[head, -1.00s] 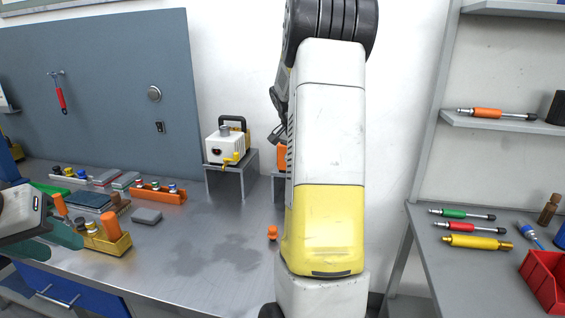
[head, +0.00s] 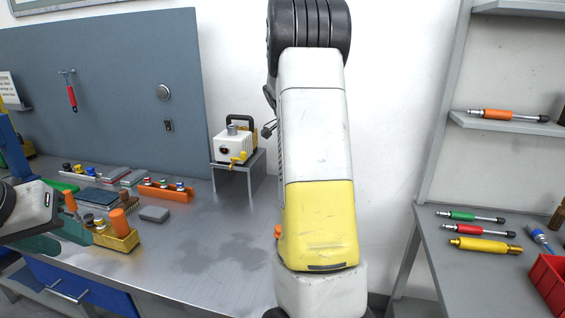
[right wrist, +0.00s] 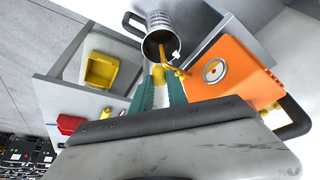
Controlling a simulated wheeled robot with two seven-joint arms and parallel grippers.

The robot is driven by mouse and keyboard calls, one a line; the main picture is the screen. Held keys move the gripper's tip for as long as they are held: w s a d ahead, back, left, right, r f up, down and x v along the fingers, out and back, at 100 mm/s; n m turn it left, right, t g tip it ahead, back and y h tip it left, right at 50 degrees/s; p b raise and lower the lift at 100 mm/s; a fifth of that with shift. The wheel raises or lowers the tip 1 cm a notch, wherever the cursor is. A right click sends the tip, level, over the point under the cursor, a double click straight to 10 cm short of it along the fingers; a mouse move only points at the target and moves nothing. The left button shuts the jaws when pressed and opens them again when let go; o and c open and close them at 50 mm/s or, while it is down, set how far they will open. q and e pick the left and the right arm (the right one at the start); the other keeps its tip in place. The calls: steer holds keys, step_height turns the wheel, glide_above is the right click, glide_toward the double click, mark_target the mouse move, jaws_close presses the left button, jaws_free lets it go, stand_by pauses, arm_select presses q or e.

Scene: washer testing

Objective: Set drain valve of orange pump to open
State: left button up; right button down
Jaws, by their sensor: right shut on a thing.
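The orange pump (right wrist: 228,72) shows in the right wrist view, with a round gauge on its face and a dark handle at the right. Its yellow drain valve (right wrist: 176,71) sticks out on the left side of the body. My right gripper (right wrist: 160,78) has its green fingers shut on the yellow drain valve's handle; the exact grip is partly hidden, and I cannot tell the valve's setting. In the head view my right arm hides the orange pump and this gripper. My left gripper (head: 58,236) is at the left, fingers apart, beside a yellow tray (head: 122,242).
A white pump (head: 233,145) stands on a metal stand left of my right arm. The bench's middle (head: 215,255) is clear. A side table (head: 455,270) holds tools and a red bin.

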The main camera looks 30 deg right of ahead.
steer(key=c, duration=1.3)
jaws_free()
steer(key=v, duration=0.7)
steer(key=shift+a+r, duration=0.2)
steer(key=shift+r, duration=0.15)
